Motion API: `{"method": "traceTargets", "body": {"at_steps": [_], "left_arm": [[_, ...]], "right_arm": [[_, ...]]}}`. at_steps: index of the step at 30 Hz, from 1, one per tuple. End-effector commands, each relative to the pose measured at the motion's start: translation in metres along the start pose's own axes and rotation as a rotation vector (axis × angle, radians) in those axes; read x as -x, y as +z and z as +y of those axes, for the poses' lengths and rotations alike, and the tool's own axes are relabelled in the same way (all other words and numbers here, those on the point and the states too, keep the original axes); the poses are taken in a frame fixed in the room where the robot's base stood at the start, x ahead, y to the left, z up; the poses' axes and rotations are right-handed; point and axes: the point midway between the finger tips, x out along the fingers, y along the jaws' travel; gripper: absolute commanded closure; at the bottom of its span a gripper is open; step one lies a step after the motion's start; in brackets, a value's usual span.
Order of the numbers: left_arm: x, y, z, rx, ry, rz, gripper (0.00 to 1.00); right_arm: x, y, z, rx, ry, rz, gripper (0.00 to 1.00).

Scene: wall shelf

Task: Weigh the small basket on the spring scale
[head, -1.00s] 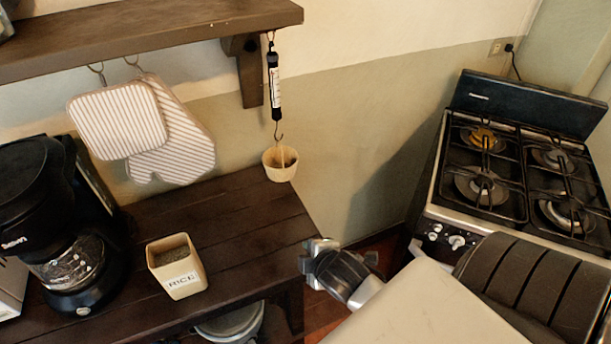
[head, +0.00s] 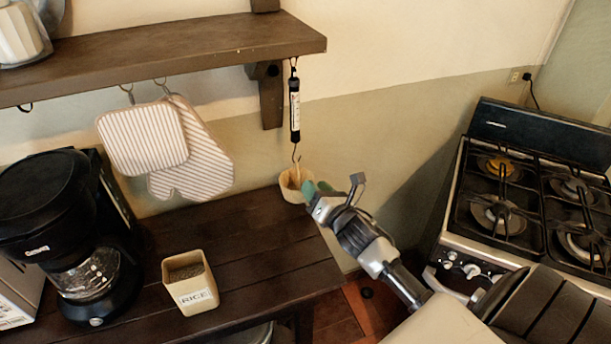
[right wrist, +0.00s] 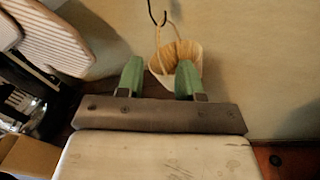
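The small pale basket (head: 291,188) with a thin upright handle is at the back right corner of the dark counter, directly below the spring scale's hook. The spring scale (head: 295,105) hangs upright under the shelf's right end. My right gripper (head: 318,190) is just right of the basket and partly covers it in the head view. In the right wrist view its green fingers (right wrist: 158,78) are apart, with the basket (right wrist: 180,60) beyond them and the hook (right wrist: 158,14) above. My left gripper is out of view.
A rice container (head: 190,285) and a coffee maker (head: 65,230) stand on the counter (head: 250,245). Striped oven mitts (head: 195,165) hang from the wall shelf (head: 170,55). A stove (head: 530,200) is at the right. The counter's middle is clear.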

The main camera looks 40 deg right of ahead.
Motion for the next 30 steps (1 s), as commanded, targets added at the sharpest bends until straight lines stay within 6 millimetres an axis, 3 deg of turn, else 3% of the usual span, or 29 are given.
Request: {"method": "traceTargets", "body": {"at_steps": [6,12,25,30], "left_arm": [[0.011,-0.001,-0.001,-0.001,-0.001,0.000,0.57],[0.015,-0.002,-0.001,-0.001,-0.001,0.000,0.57],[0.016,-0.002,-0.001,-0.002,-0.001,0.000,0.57],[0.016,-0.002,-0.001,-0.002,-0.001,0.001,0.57]], "right_arm": [[-0.042,0.002,0.001,-0.004,-0.001,0.000,0.63],[-0.068,0.001,0.001,-0.003,-0.001,0.001,0.63],[-0.077,-0.001,0.000,-0.004,-0.001,0.003,0.63],[-0.077,-0.001,0.000,-0.004,-0.001,0.003,0.88]]}}
